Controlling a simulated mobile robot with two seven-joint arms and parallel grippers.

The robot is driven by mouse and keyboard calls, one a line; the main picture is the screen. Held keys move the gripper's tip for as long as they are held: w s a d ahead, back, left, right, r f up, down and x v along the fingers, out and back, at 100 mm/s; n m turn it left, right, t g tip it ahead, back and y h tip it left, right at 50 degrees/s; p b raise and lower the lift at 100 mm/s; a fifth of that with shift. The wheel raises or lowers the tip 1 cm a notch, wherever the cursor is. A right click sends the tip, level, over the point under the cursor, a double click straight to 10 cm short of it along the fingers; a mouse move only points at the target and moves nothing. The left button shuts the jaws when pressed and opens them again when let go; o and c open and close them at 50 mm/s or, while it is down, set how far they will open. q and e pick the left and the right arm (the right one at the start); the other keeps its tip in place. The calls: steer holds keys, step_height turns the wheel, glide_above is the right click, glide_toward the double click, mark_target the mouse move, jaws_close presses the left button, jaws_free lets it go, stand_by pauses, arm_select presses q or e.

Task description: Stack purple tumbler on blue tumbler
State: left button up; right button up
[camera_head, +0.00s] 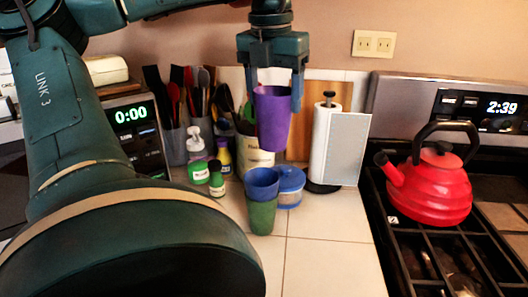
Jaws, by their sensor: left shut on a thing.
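My left gripper (274,88) comes down from the top centre and is shut on a purple tumbler (273,122), with one finger at each side of its rim. The purple tumbler hangs nearly upright in the air, slightly tilted. A blue tumbler (262,181) stands on the counter below it, nested in a green tumbler (262,216). In the picture a gap shows between the purple tumbler's bottom and the blue rim; the depth offset is hard to judge. My right gripper is not in view.
A blue-lidded container (290,187) stands right beside the blue tumbler. Small green bottles (216,179) are at left, utensil holders behind. A paper towel holder (325,145) and a stove with a red kettle (433,185) are at right. The front counter (325,265) is clear.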

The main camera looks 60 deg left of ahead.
mark_target(262, 130)
arm_select(q)
steer(key=shift+s+a+f+n, duration=0.1)
steer(key=shift+s+a+n, duration=0.1)
steer(key=shift+s+n, duration=0.4)
steer(key=shift+s+a+f+n, duration=0.2)
steer(key=shift+a+f+n, duration=0.3)
steer(key=shift+n, duration=0.3)
step_height(262, 130, down, 6)
steer(key=shift+s+f, duration=0.1)
steer(key=shift+f, duration=1.95)
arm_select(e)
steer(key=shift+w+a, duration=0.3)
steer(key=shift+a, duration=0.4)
arm_select(q)
steer(key=shift+f+b, duration=0.1)
steer(key=shift+b, duration=0.25)
steer(key=shift+f+b, duration=0.5)
steer(key=shift+b, duration=0.15)
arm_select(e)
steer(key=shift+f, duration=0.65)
